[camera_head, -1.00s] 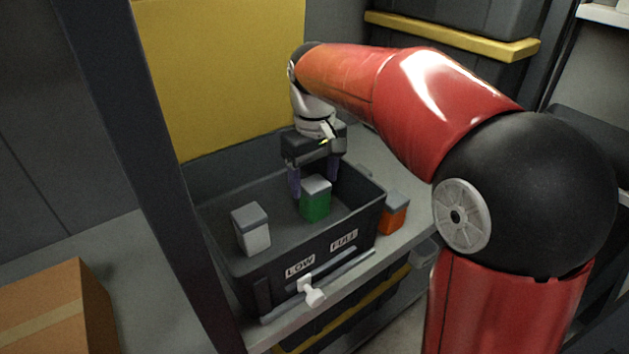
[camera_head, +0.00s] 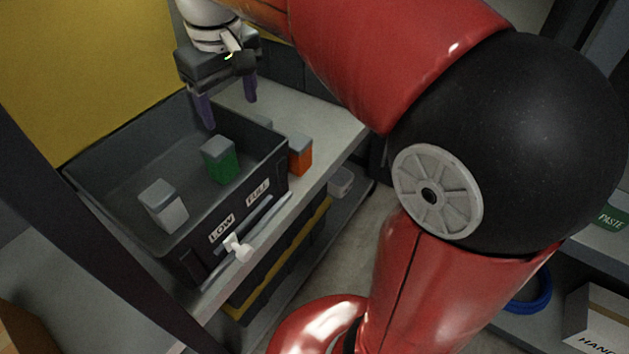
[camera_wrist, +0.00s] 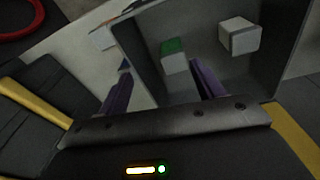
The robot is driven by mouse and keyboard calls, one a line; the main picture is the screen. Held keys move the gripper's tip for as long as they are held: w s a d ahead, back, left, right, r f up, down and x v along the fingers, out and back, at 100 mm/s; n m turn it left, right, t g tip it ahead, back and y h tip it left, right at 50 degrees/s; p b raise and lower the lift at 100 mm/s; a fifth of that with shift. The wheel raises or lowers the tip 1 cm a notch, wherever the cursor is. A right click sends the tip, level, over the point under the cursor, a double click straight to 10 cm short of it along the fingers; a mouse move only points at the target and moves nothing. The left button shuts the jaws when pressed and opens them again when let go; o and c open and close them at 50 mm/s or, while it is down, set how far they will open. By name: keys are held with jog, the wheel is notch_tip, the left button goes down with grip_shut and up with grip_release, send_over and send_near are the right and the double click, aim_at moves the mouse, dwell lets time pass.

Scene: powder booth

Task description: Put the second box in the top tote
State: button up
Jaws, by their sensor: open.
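The dark grey tote (camera_head: 110,222) with "LOW" and "FULL" labels stands on the upper shelf. Inside it are a green box with a grey lid (camera_head: 220,162) and a white box with a grey lid (camera_head: 163,207), apart from each other. Both show in the wrist view, the green box (camera_wrist: 172,47) and the white box (camera_wrist: 239,37). My gripper (camera_head: 229,110) is open and empty, above the back right of the tote, with its fingers clear of the green box. An orange box with a grey lid (camera_head: 300,157) stands outside, beside the tote's right wall.
A slider gauge with a white knob (camera_head: 237,247) runs along the tote's front. Bare grey shelf (camera_head: 335,125) lies right of the tote. A dark post (camera_head: 90,265) stands at the left. Lower right shelving holds a blue ring (camera_head: 530,296) and a carton (camera_head: 600,325).

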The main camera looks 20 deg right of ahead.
jog(key=s+d+f+m+t, duration=0.2)
jog(key=s+d+f, duration=0.3)
jog(key=s, duration=0.3)
jog(key=s+d+f+m+t, duration=0.2)
jog(key=s+d+f+m, duration=0.1)
jog(key=s, duration=0.5)
notch_tip(320, 180, down, 2)
jog(key=shift+d+f, duration=0.1)
jog(key=shift+d, duration=0.75)
notch_tip(320, 180, up, 5)
jog(key=p, duration=0.4)
jog(key=shift+f+p, duration=0.1)
jog(key=shift+p, duration=0.2)
